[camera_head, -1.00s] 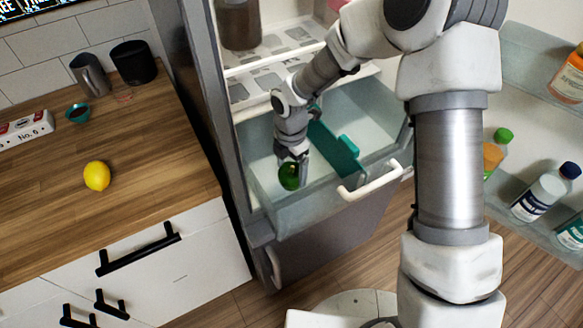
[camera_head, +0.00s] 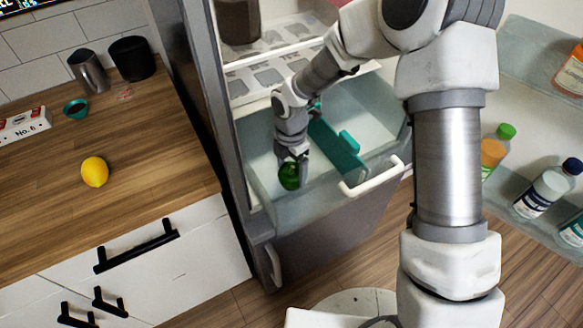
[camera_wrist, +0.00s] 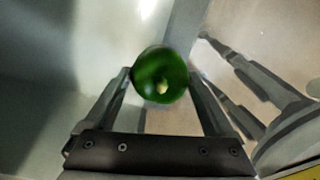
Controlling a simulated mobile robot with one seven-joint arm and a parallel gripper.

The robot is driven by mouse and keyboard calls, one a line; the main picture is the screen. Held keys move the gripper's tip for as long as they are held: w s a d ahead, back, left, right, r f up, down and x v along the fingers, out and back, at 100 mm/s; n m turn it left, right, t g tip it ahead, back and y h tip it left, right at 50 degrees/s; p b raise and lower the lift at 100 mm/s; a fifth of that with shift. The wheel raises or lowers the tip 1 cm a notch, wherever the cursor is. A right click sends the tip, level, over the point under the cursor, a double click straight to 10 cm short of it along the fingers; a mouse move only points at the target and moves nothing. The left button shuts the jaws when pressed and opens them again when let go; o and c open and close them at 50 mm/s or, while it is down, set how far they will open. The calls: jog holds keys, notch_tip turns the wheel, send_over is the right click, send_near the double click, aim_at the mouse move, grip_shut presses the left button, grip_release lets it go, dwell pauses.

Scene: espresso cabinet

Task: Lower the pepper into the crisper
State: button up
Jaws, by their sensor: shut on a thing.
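The green pepper (camera_head: 289,176) is held between the fingers of my gripper (camera_head: 292,166), which is shut on it. In the wrist view the pepper (camera_wrist: 160,76) sits between the two fingertips of my gripper (camera_wrist: 160,84), its pale stem end facing the camera. The crisper (camera_head: 262,197) is the clear drawer, pulled out from the fridge, with a white handle (camera_head: 371,178) on its front. My gripper and the pepper are inside the drawer's outline, in its left part. I cannot tell whether the pepper touches the drawer floor.
A teal divider (camera_head: 338,148) stands in the crisper right of my gripper. A fridge shelf (camera_head: 330,58) lies above and behind. The open fridge door holds bottles (camera_head: 544,190) at right. A lemon (camera_head: 95,171) lies on the wooden counter (camera_head: 150,190) at left.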

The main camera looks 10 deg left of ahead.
aim_at(291, 166)
jog(key=shift+f+b, duration=0.4)
jog(key=shift+f, duration=0.25)
jog(key=o, duration=1.1)
jog(key=shift+r, duration=0.15)
notch_tip(291, 166, up, 17)
jog(key=p, duration=0.3)
jog(key=s+d+r+m+t+h, duration=0.1)
jog(key=s+d+r+m, duration=0.2)
jog(key=d+r+m, duration=0.35)
jog(key=s+d+r+m+t, duration=0.2)
jog(key=s+d+r+m, duration=0.2)
jog(key=d+r+m, duration=0.25)
jog(key=s+d+r+m+t, duration=0.1)
jog(key=s+d+m, duration=0.1)
jog(key=s+m, duration=0.2)
jog(key=s+d+r+m+t+p, duration=0.1)
jog(key=s+d+m, duration=0.2)
jog(key=m, duration=0.3)
jog(key=s+d+r+m+y, duration=0.1)
jog(key=s+d+r+m, duration=0.1)
jog(key=s+d+m, duration=0.1)
jog(key=shift+s+m+t+p, duration=0.35)
jog(key=shift+s+m+t, duration=0.05)
jog(key=shift+s+m, duration=0.45)
